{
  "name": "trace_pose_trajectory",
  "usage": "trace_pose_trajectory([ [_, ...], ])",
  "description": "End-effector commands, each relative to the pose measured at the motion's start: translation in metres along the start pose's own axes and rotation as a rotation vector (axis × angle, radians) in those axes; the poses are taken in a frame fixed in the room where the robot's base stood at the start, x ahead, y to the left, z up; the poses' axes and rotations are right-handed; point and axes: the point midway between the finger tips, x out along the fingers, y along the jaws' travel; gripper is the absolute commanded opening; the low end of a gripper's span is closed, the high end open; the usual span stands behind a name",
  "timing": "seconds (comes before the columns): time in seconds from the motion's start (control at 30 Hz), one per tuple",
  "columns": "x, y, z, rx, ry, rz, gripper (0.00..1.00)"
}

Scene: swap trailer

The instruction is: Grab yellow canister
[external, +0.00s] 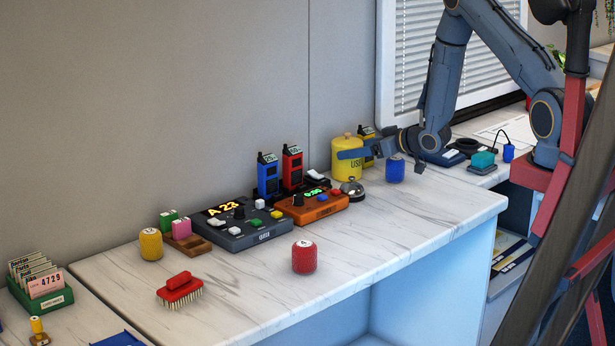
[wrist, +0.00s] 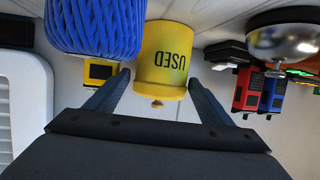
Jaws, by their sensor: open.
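The yellow canister (external: 344,170) stands upright at the back of the marble counter, its side marked "USED" and a small knob on its lid. In the wrist view the canister (wrist: 163,62) appears upside down, straight ahead between the fingertips. My gripper (external: 350,154) reaches in from the right, and one finger crosses in front of the canister's side in the external view. The jaws (wrist: 158,80) are open with a finger toward each side of the canister. I cannot tell whether either finger touches it.
A blue spool (external: 395,171) stands close by, large in the wrist view (wrist: 95,25). A silver bell (external: 352,191) sits in front of the canister. A yellow radio (wrist: 101,72) is near it. Red and blue radios (external: 292,168) and an orange console (external: 313,208) stand left.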

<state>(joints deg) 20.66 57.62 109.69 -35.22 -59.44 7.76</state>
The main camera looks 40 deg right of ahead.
Motion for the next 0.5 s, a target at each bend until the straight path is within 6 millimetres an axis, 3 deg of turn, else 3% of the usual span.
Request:
trace_pose_trajectory([
  [0.2, 0.029, -0.002, -0.001, -0.001, -0.001, -0.001, 0.75],
  [0.5, 0.036, -0.002, 0.000, 0.000, -0.002, 0.001, 0.75],
])
